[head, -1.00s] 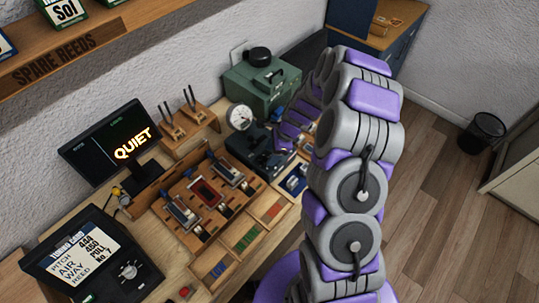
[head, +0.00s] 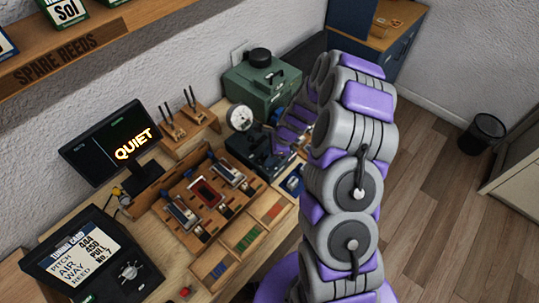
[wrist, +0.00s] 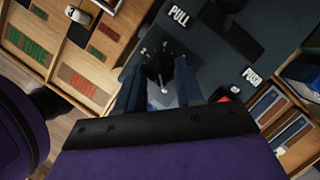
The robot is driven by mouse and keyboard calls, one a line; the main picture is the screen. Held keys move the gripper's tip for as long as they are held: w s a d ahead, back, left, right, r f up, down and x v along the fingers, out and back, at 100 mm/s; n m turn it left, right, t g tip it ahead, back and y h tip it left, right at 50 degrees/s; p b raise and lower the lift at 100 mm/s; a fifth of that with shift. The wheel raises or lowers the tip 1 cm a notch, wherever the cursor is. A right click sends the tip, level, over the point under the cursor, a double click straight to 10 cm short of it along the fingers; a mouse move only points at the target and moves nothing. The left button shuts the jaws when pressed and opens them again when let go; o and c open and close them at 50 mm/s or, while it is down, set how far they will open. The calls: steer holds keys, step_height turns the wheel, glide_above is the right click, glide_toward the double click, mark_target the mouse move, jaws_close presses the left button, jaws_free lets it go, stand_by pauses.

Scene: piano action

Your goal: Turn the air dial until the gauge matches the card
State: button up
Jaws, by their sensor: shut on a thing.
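The dark blue box (head: 250,150) stands on the bench, with the white round gauge (head: 240,117) at its back left. The gauge needle is too small to read. My gripper (head: 284,143) is at the box's right side, partly hidden by my arm. In the wrist view, my gripper (wrist: 160,82) has its two blue fingers on either side of a black dial (wrist: 163,64) with small silver tips, and is shut on it. The tuning card (head: 82,254) stands at lower left and lists pitch, air way PULL and reed No. 7.
A monitor (head: 112,147) reads QUIET. A wooden tray (head: 190,195) with several reed blocks lies left of the box. A green case (head: 262,84) stands behind the box. Compartments with coloured strips (head: 246,241) line the bench front.

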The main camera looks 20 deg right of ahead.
steer(key=shift+a, duration=0.1)
steer(key=shift+c, duration=0.5)
steer(key=shift+n, duration=0.3)
steer(key=n, duration=0.1)
steer(key=n+g, duration=0.1)
steer(key=n, duration=0.1)
steer(key=shift+w+p, duration=0.25)
steer(key=shift+p, duration=0.15)
steer(key=n+g, duration=0.1)
steer(key=n, duration=0.1)
steer(key=n+g, duration=0.1)
steer(key=n, duration=0.2)
steer(key=shift+w+a+h, duration=0.1)
steer(key=shift+a+h, duration=0.05)
steer(key=shift+h, duration=0.25)
steer(key=n+g, duration=0.1)
steer(key=n, duration=0.1)
steer(key=n+h, duration=0.1)
steer(key=n, duration=0.2)
steer(key=shift+a+g, duration=0.15)
steer(key=shift+g, duration=0.25)
steer(key=shift+n+h, duration=0.5)
steer(key=shift+n, duration=0.5)
steer(key=shift+f, duration=0.1)
